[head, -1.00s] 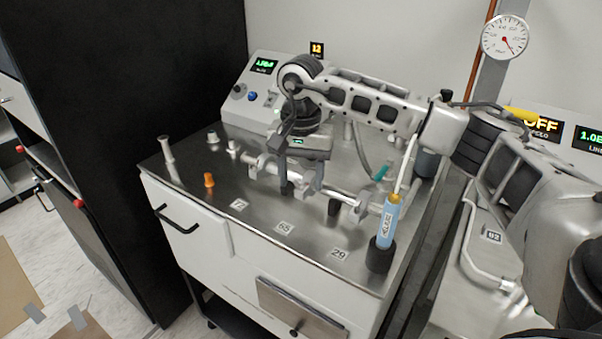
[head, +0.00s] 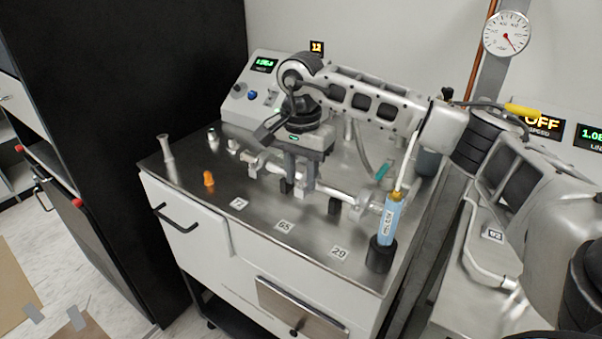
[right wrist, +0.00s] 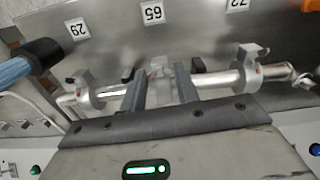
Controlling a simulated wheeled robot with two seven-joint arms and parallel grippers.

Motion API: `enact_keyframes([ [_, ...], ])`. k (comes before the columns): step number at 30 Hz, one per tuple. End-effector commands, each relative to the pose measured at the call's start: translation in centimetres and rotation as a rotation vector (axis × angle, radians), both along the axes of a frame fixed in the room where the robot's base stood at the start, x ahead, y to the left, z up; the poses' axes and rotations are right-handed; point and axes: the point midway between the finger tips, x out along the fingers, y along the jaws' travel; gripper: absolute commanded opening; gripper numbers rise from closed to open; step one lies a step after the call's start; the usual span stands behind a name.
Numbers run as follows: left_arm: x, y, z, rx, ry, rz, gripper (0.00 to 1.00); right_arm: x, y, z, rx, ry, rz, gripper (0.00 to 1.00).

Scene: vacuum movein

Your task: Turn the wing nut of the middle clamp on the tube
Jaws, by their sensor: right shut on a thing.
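A metal tube (head: 338,194) runs along the steel bench top on low supports. In the right wrist view the tube (right wrist: 215,79) crosses behind my fingers. An end clamp (right wrist: 249,67) sits on the tube at right and another end clamp (right wrist: 85,92) at left. The middle clamp (right wrist: 158,68) lies between my fingertips, and its wing nut is too small to make out. My right gripper (head: 298,188) points down over the middle of the tube; in the wrist view the gripper (right wrist: 160,76) is shut on the wing nut, with its fingers on either side. My left gripper is out of view.
Number plates 72 (head: 239,203), 65 (head: 284,226) and 29 (head: 340,252) lie along the bench front. A blue cylinder (head: 390,221) stands in a black holder at right. An orange fitting (head: 208,178) and small metal posts stand at left. A control box (head: 254,92) is at the back.

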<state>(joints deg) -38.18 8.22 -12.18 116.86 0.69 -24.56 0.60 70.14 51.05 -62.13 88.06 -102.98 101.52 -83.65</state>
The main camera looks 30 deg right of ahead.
Motion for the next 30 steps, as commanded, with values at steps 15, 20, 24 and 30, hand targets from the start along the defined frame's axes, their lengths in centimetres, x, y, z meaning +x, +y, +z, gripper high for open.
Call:
enact_keyframes([
  [15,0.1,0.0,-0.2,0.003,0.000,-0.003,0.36,0.0,0.0,0.2,0.000,-0.002,0.002,0.53],
  [20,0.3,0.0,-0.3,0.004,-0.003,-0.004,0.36,0.1,0.0,1.9,0.002,-0.006,0.002,0.53],
  [24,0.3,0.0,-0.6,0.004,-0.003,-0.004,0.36,0.1,0.0,4.9,0.001,-0.008,0.002,0.53],
  [30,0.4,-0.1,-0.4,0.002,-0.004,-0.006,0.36,0.1,0.0,10.0,0.001,-0.007,0.001,0.53],
])
